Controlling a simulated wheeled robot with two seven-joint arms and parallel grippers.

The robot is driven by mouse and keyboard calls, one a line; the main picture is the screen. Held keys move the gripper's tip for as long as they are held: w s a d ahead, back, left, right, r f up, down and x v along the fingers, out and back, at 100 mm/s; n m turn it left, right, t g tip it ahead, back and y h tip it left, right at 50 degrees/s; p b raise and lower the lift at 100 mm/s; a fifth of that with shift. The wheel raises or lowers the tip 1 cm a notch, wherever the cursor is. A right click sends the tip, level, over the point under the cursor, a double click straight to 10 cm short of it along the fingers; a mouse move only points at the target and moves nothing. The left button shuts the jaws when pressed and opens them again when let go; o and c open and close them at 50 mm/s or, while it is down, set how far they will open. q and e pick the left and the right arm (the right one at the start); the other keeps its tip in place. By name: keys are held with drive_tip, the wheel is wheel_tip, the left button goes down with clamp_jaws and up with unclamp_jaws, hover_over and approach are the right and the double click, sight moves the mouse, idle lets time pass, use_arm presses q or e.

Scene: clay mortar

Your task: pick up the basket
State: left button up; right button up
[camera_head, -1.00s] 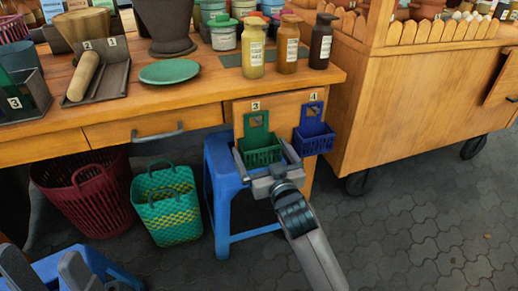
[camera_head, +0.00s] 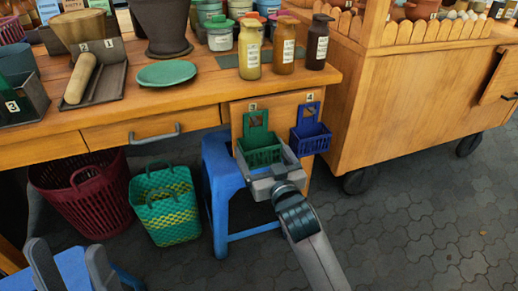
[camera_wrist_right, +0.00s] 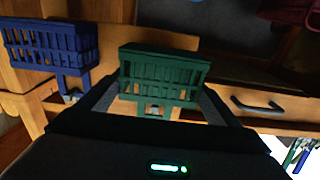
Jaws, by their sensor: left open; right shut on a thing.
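A small green basket (camera_head: 260,152) with a tall back plate hangs on the front of the wooden table, under the label 3. My right gripper (camera_head: 266,158) has its fingers at both sides of this basket and is shut on it. In the right wrist view the green basket (camera_wrist_right: 162,76) sits between the two finger tips. A blue basket (camera_head: 310,137) hangs to its right under label 4, and it shows at the left of the wrist view (camera_wrist_right: 48,45). My left gripper (camera_head: 73,268) is open and empty at the lower left.
A blue stool (camera_head: 221,180) stands below and behind the right gripper. A green and yellow woven bag (camera_head: 168,212) and a dark red basket (camera_head: 85,205) stand on the floor under the table. The drawer handle (camera_head: 154,134) juts out to the left. Paved floor at right is clear.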

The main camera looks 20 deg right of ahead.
use_arm(q)
drive_tip(key=w+d+f+n+g+y+p, duration=0.1)
drive_tip(key=w+d+f+g+y+p, duration=0.1)
drive_tip(key=d+f+g+y+p, duration=0.1)
drive_tip(key=shift+w+d+f+g+p, duration=0.25)
drive_tip(key=shift+d+f+g, duration=0.65)
drive_tip(key=shift+f, duration=0.75)
use_arm(e)
drive_tip(key=s+r, duration=0.6)
drive_tip(key=s, duration=0.6)
drive_tip(key=shift+d+r, duration=0.15)
drive_tip(key=shift+d, duration=0.05)
use_arm(q)
drive_tip(key=shift+a+r+p, duration=0.15)
drive_tip(key=shift+r+p, duration=0.9)
drive_tip(key=shift+p, duration=0.05)
use_arm(e)
drive_tip(key=shift+r, duration=0.65)
use_arm(q)
drive_tip(key=shift+f, duration=0.1)
